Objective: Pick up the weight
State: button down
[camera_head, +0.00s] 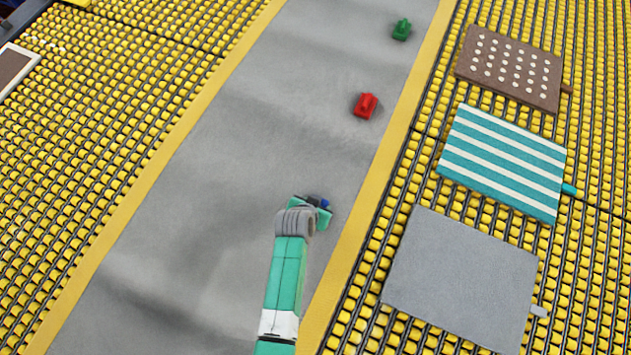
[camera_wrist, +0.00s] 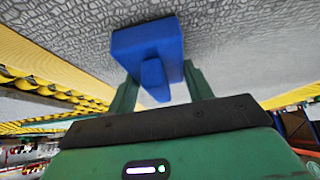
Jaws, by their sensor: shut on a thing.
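A blue weight (camera_wrist: 148,47) shows large in the wrist view, a block with a narrower grip part pointing toward my gripper. My gripper (camera_wrist: 160,88) is shut on that narrower part, with one green finger on each side. In the head view my gripper (camera_head: 318,205) is over the grey walkway, and only a small bit of the blue weight (camera_head: 325,203) shows beside it. Whether the weight touches the floor is hard to tell. A red weight (camera_head: 365,105) and a green weight (camera_head: 401,29) stand farther up the walkway.
Right of the walkway, a brown dotted rug (camera_head: 510,68), a teal-and-white striped rug (camera_head: 503,162) and a plain grey rug (camera_head: 460,275) lie on yellow rollers. More yellow rollers (camera_head: 110,110) cover the left side. The walkway (camera_head: 230,150) is mostly clear.

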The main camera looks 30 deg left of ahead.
notch_tip(320, 180, up, 3)
jog(key=shift+w+r, duration=0.1)
jog(key=shift+r, duration=0.1)
jog(key=s, duration=0.5)
jog(key=s+d+r, duration=0.1)
jog(key=s, duration=0.4)
jog(key=s+d+p, duration=0.1)
jog(key=s, duration=0.5)
jog(key=shift+d+r, duration=0.2)
jog(key=shift+r, duration=0.05)
